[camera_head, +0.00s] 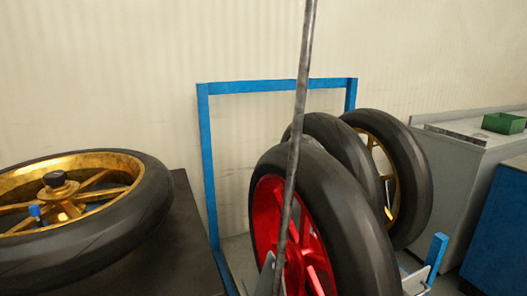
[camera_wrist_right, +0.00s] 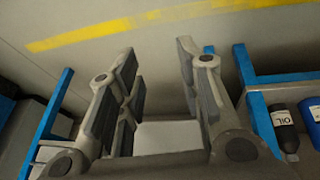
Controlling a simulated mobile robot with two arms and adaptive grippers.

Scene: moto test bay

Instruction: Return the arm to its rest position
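In the right wrist view my right gripper (camera_wrist_right: 157,52) is open. Its two fingers stand apart with nothing between them, and the grey floor shows beyond. Neither gripper shows in the head view. My left gripper is in no view.
A gold-rimmed wheel (camera_head: 128,207) lies flat on a dark table (camera_head: 190,240) at left. A red-rimmed wheel (camera_head: 345,225) and other wheels stand in a blue frame (camera_head: 207,150). A thin grey rod (camera_head: 296,130) crosses in front. A dark oil bottle (camera_wrist_right: 283,130) stands at right in the wrist view.

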